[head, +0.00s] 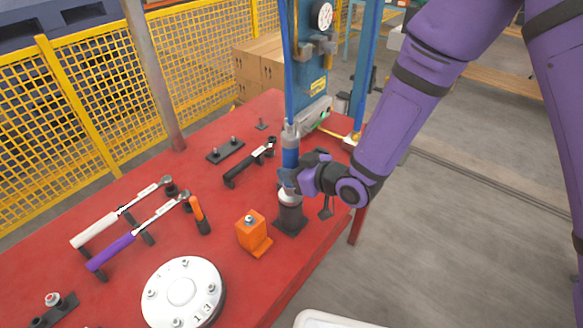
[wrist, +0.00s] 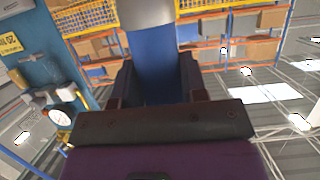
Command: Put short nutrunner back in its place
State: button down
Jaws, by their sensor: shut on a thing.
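The short nutrunner (head: 290,157) stands upright, with a blue body and a grey upper end. My gripper (head: 289,180) is shut around its body from the right. In the wrist view the blue body (wrist: 158,75) sits between the two fingers. Its silver lower end is at the mouth of a black holder (head: 290,219) on the red table. I cannot tell whether it is fully seated, as my gripper hides part of it.
An orange block (head: 253,234) stands just left of the holder. A round silver flange (head: 183,292), an orange-handled tool (head: 198,212) and torque wrenches (head: 112,246) lie further left. A black wrench (head: 248,164) rests behind. A blue press (head: 312,75) rises at the back.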

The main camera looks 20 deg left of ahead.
jog(key=shift+f, duration=0.4)
jog(key=c, duration=0.6)
grip_release()
jog(key=shift+f, duration=0.1)
jog(key=v, duration=1.1)
jog(key=shift+a, duration=0.1)
